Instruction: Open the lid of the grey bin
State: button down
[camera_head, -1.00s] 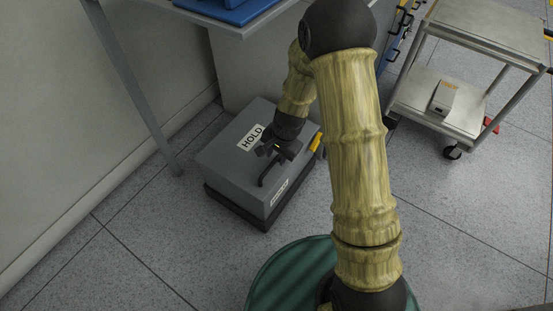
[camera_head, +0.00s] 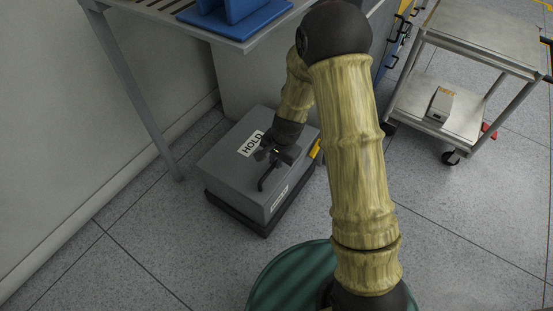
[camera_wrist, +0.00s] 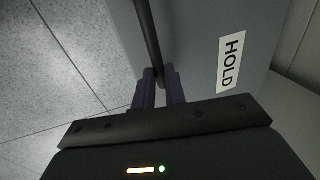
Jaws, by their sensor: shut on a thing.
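The grey bin (camera_head: 228,160) stands on the floor on a dark base, with its lid down and a white HOLD label (camera_head: 251,143) on top. The lid's dark bar handle (camera_head: 267,178) runs along the front edge. My gripper (camera_head: 272,156) is over the front part of the lid, and the arm partly hides the bin's back right. In the wrist view, my gripper's two fingers (camera_wrist: 160,88) are shut on the handle (camera_wrist: 148,35), which passes between them. The HOLD label (camera_wrist: 230,62) lies to the right there.
A table (camera_head: 160,17) with a blue object (camera_head: 235,18) overhangs behind the bin. A metal cart (camera_head: 440,110) with a small box stands at the right. A yellow item (camera_head: 314,149) is at the bin's right side. Floor in front and left is clear.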

jog(key=shift+w+a+r+p, duration=0.2)
jog(key=shift+a+r+p, duration=0.1)
jog(key=shift+r+p, duration=0.3)
jog(key=shift+w+a+r+p, duration=0.15)
jog(key=shift+a+r+p, duration=0.1)
jog(key=shift+r+p, duration=0.3)
jog(key=c, duration=1.5)
grip_release()
jog(key=shift+f, duration=0.1)
jog(key=shift+o, duration=0.2)
jog(key=shift+d, duration=0.1)
notch_tip(320, 180, up, 17)
jog(key=s+d+p, duration=0.2)
jog(key=p, duration=0.6)
jog(key=shift+d+p, duration=0.3)
jog(key=shift+s+d, duration=0.1)
